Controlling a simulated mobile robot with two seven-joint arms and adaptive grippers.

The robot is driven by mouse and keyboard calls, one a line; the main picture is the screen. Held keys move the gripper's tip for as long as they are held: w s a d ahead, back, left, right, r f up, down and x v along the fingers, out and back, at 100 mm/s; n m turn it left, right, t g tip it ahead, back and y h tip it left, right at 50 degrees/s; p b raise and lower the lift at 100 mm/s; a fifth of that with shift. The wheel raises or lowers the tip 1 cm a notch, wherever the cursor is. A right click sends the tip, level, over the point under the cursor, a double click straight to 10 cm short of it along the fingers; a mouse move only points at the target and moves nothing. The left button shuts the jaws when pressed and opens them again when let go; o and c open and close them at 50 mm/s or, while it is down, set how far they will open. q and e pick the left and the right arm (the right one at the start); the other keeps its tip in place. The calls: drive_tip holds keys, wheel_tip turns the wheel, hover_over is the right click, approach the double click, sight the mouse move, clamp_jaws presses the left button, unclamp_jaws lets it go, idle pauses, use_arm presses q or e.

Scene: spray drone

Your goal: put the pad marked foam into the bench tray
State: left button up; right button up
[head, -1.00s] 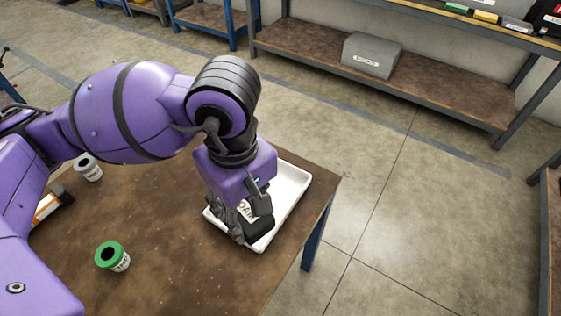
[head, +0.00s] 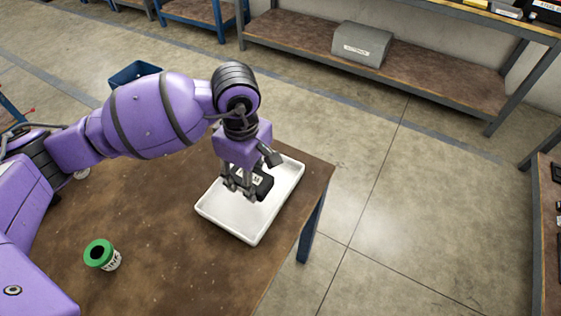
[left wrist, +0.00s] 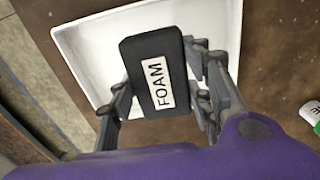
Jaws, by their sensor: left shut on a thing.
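The black pad marked FOAM (left wrist: 159,70) is between the fingers of my left gripper (left wrist: 160,95) in the left wrist view, its white label facing the camera. In the head view my left gripper (head: 246,183) points down over the white bench tray (head: 228,219), with the pad (head: 265,186) in its fingers. The tray's bare floor and rim also show behind the pad in the left wrist view (left wrist: 90,60). I cannot tell whether the pad touches the tray floor. My right gripper is not in view.
The tray lies near the bench's right edge. A grey box (head: 362,44) sits on a shelf at the back. A blue bin (head: 135,73) is behind my arm.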

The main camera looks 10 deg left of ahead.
use_arm(q)
drive_tip(key=shift+w+f, duration=0.35)
drive_tip(key=shift+f, duration=0.2)
drive_tip(key=shift+w+a+f, duration=0.1)
drive_tip(key=shift+w+f, duration=0.05)
drive_tip(key=shift+f, duration=1.55)
drive_tip(key=shift+f, duration=0.1)
drive_tip(key=shift+f, duration=0.2)
drive_tip(key=o, duration=0.7)
drive_tip(key=shift+r, duration=0.1)
wheel_tip(320, 180, up, 12)
drive_tip(key=shift+r, duration=0.25)
